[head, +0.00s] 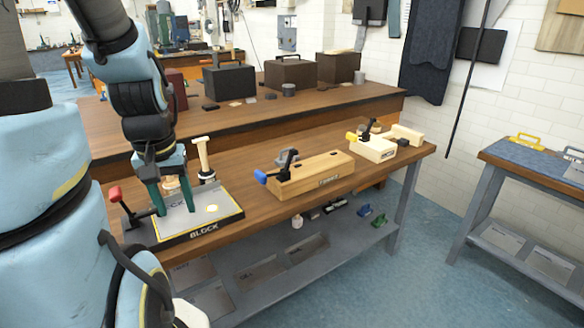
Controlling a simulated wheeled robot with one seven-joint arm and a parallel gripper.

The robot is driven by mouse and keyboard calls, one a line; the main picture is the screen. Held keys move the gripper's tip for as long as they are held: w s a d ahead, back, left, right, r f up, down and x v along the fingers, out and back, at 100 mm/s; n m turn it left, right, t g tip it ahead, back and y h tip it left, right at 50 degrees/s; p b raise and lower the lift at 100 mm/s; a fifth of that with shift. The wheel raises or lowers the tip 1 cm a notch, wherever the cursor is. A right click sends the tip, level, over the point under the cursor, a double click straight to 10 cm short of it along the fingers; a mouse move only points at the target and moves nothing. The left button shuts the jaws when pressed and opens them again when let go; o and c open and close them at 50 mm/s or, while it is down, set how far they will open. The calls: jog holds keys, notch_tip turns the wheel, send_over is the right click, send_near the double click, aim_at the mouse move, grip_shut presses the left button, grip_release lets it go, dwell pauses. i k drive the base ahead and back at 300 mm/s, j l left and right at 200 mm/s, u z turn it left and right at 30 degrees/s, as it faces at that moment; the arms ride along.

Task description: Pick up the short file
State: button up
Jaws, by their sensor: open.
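My gripper (174,207) is teal, points down and is open, its two fingers apart over the left part of a flat grey board marked BLOCK (230,222). A small orange-brown piece (172,184) shows between or just behind the fingers; I cannot tell whether it is a handle or whether the fingers touch it. A pale wooden handle-like piece (203,155) stands upright right of my gripper, behind the board. I cannot make out for sure which of these, if any, is the short file. My gripper hides part of the board.
A red-knobbed lever (115,195) is at the board's left. A wooden block with a blue-knobbed clamp (312,175) stands to the right, then a smaller block with a yellow-knobbed clamp (375,148). Dark boxes (291,75) stand on the table behind. Bare wood (258,208) shows between the fixtures.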

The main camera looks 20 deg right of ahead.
aim_at(280, 162)
jog(key=k+u, duration=0.1)
jog(key=u, duration=0.3)
jog(key=k+u, duration=0.1)
jog(key=u, duration=0.25)
jog(key=k+j+u, duration=0.1)
jog(key=u, duration=0.3)
jog(key=l+u, duration=0.3)
jog(key=u, duration=0.2)
jog(key=k+l+u, duration=0.1)
jog(key=l+u, duration=0.15)
jog(key=u, duration=0.2)
jog(key=k+l+u, duration=0.15)
jog(key=u, duration=0.35)
jog(key=k+l, duration=0.35)
jog(key=l, duration=0.15)
jog(key=k+l, duration=0.4)
jog(key=l, duration=0.15)
jog(key=k+l, duration=0.35)
jog(key=l, duration=0.15)
jog(key=k+l, duration=0.75)
jog(key=l, duration=0.3)
jog(key=k+l, duration=0.35)
jog(key=l, duration=0.15)
